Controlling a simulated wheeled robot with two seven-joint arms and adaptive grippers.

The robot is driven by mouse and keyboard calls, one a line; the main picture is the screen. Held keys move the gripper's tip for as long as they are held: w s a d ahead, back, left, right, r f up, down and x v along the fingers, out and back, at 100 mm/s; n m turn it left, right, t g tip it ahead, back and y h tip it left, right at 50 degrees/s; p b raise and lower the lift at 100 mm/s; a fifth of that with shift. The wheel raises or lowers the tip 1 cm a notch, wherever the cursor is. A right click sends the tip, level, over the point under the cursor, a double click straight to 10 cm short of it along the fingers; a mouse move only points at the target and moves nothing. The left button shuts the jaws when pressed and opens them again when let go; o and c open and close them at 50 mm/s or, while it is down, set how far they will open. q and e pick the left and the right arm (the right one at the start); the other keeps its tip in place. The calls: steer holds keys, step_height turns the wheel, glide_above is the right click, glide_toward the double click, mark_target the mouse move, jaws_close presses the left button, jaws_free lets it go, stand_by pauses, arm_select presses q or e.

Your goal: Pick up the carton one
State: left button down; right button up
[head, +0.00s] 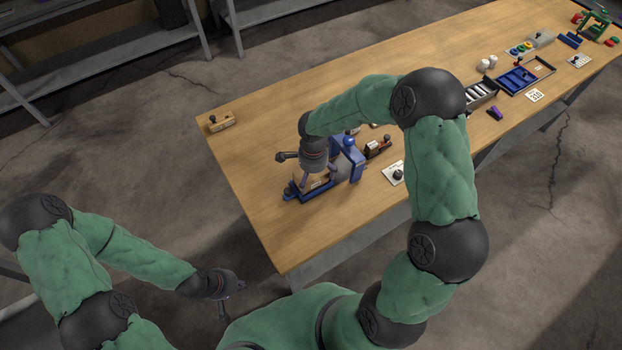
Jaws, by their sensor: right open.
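My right gripper (308,172) is open, pointing down over a blue holder (325,190) near the table's near left end. A small tan, carton-like piece (317,183) shows just under the gripper at the holder. It is partly hidden by the gripper, and I cannot tell whether the fingers touch it. A light tan block (221,121) with a dark knob lies at the table's left edge; I cannot tell which piece is carton one. My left gripper (231,300) hangs empty off the table's near left side, its fingers apart.
The wooden table (262,190) runs to the upper right. A blue upright part (350,158), a brown-and-dark piece (377,147) and a white card (394,173) are close to the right gripper. Blue trays (519,78) and small items stand farther right. The left end is mostly clear.

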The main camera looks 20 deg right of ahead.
steer(key=shift+f, duration=0.95)
steer(key=c, duration=1)
steer(key=shift+r, duration=0.15)
